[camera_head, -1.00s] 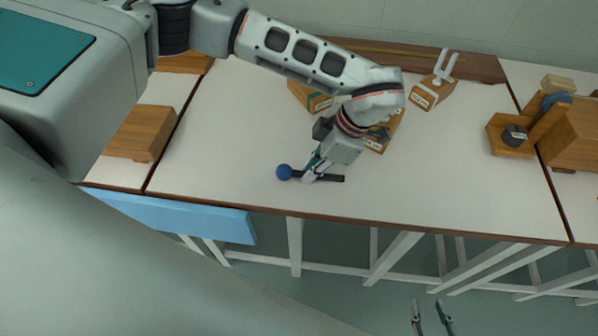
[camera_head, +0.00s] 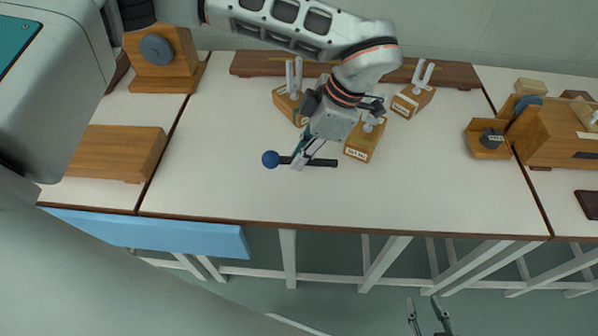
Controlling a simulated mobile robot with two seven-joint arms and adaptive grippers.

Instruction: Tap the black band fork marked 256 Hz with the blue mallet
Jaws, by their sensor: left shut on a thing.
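The blue mallet has a round blue head (camera_head: 270,159) and a dark handle (camera_head: 325,163). My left gripper (camera_head: 299,160) is shut on the handle, with the head sticking out to the left; the mallet appears slightly above the white bench. Three tuning forks on wooden boxes stand behind it: a left fork (camera_head: 289,102), a middle fork (camera_head: 362,142) partly behind my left gripper, and a right fork (camera_head: 412,99). Their labels are too small to read surely, and I cannot tell which has the black band. My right gripper (camera_head: 427,316) is open and empty, low in front of the bench.
A wooden rail (camera_head: 450,74) lies along the back of the bench. A wooden stand with a dark knob (camera_head: 489,141) is at the right. A wooden block (camera_head: 115,153) lies on the left bench. The bench front (camera_head: 420,200) is clear.

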